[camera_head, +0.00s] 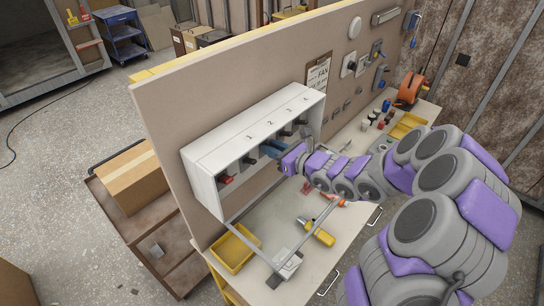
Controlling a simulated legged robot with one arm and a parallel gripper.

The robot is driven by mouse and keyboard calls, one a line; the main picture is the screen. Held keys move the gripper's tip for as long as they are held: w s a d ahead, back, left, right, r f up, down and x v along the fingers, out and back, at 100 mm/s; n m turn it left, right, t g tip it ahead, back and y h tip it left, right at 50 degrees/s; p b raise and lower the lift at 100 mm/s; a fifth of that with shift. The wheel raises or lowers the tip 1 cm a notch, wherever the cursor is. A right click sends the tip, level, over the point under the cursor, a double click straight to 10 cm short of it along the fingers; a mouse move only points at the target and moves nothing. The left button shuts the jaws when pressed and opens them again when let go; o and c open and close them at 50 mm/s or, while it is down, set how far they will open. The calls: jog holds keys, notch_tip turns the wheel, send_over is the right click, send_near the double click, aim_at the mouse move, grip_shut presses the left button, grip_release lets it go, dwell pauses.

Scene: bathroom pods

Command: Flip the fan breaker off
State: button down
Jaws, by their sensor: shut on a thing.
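A white breaker box (232,140) is mounted on the upright tan panel, with the numbers 1 to 4 along its top. In its open front I see a red switch (227,180) at the left end and a dark switch (250,159) beside it. More dark switches (286,131) sit to the right. A clipboard reading FAN (318,74) hangs right of the box.
A workbench below holds a yellow bin (234,250), a yellow-handled tool (318,232) and a small grey-white box (288,263). An orange reel (410,90) and small containers stand at the far right end. A cardboard box (134,178) sits behind the panel.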

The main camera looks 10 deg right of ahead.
jog(key=shift+d+f+t+y+b, duration=0.1)
jog(key=shift+f+t+y+b, duration=0.65)
jog(key=shift+b, duration=1.2)
jog(key=shift+r+t, duration=0.1)
jog(key=shift+t, duration=0.15)
jog(key=shift+t+b, duration=0.3)
jog(key=shift+b, duration=0.3)
jog(key=c, duration=1)
grip_release()
jog(key=shift+s+d+y, duration=0.1)
jog(key=shift+y, duration=0.15)
jog(key=shift+c, duration=0.2)
jog(key=v, duration=1.7)
jog(key=shift+s+d+p, duration=0.1)
jog(key=shift+d+p, duration=0.05)
jog(key=shift+p, duration=0.15)
